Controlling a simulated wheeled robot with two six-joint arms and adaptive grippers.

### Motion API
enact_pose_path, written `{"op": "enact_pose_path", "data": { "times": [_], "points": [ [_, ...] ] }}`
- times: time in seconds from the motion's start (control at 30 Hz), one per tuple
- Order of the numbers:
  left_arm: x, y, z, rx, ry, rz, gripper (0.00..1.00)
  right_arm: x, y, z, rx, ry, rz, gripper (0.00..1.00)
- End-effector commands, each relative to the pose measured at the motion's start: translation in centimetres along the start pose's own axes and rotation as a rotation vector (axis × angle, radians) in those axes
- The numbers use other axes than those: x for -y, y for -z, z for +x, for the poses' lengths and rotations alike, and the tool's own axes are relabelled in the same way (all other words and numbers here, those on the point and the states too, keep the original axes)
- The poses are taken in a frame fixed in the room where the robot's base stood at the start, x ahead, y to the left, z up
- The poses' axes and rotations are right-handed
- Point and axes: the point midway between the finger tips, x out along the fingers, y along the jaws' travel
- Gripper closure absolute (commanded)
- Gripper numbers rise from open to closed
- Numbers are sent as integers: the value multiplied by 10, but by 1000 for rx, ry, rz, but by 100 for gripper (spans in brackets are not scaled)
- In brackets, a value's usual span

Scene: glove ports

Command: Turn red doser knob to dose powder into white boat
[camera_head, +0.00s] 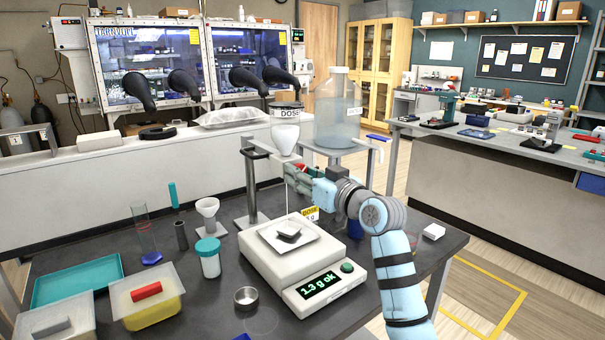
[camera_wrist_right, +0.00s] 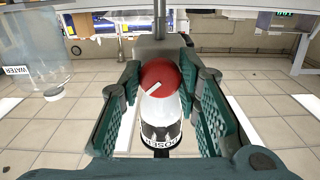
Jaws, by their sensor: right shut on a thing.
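The doser (camera_head: 285,130), a clear bottle with a white cone, hangs nose-down on a stand above the balance (camera_head: 310,272). My right gripper (camera_head: 302,172) is at the doser's lower right. In the right wrist view, its teal fingers are on either side of the round red knob (camera_wrist_right: 161,74) with a white pointer line, shut on it. The white boat (camera_head: 272,236) lies on the balance pan under the doser, with a small grey shape on it. A thin pale line runs down from the doser's nose. The balance display reads "1.3 g ok". My left gripper is not in view.
A large water bottle (camera_head: 337,112) is behind the doser. The bench's right part is mostly clear.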

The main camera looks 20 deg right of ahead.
Motion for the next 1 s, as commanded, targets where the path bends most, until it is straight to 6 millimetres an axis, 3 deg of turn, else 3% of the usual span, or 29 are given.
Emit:
{"op": "enact_pose_path", "data": {
  "times": [0.37,1.0],
  "points": [
    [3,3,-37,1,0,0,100,1,4,0,5,1,196,98],
    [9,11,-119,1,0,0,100,2,6,0,4,0,796,98]
  ]
}}
